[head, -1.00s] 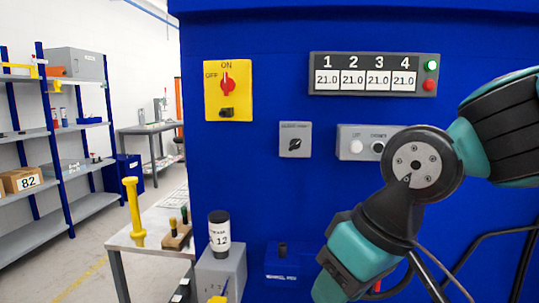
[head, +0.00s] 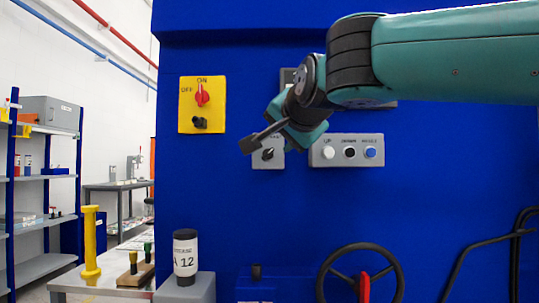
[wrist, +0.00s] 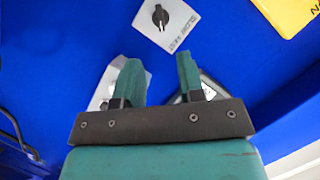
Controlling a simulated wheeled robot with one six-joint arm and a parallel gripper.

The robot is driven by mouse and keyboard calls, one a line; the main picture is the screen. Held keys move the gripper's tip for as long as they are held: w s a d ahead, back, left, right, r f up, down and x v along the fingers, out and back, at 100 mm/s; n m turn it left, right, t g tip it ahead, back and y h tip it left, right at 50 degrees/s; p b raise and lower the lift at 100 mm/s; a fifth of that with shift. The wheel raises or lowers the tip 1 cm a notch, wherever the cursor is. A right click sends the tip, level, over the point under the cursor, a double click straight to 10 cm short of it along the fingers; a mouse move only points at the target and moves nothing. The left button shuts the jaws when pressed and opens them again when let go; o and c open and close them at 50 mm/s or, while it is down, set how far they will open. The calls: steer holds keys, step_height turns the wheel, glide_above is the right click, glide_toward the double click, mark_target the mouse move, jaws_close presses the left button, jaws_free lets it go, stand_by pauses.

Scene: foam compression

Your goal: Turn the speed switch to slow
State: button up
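The speed switch (head: 268,156) is a small grey plate with a black rotary knob on the blue machine front. It sits right of and below the yellow main switch. In the wrist view the switch (wrist: 160,16) shows at the top, with a SLOW/FAST label; I cannot tell which setting the knob points to. My gripper (head: 250,144) is in front of the plate's upper part in the head view and hides some of it. In the wrist view my gripper (wrist: 160,62) has its two teal fingers apart, with nothing between them, below the knob in the picture.
A yellow ON/OFF switch (head: 202,104) is at upper left. A button box (head: 346,150) is right of the speed switch. A black handwheel (head: 360,250) with a red part is below. A labelled bottle (head: 186,255) stands at lower left.

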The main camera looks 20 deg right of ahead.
mark_target(268, 153)
steer(key=p+x, duration=0.1)
steer(key=x, duration=0.9)
steer(key=shift+w+f, duration=0.1)
steer(key=shift+w, duration=0.25)
steer(key=c, duration=0.6)
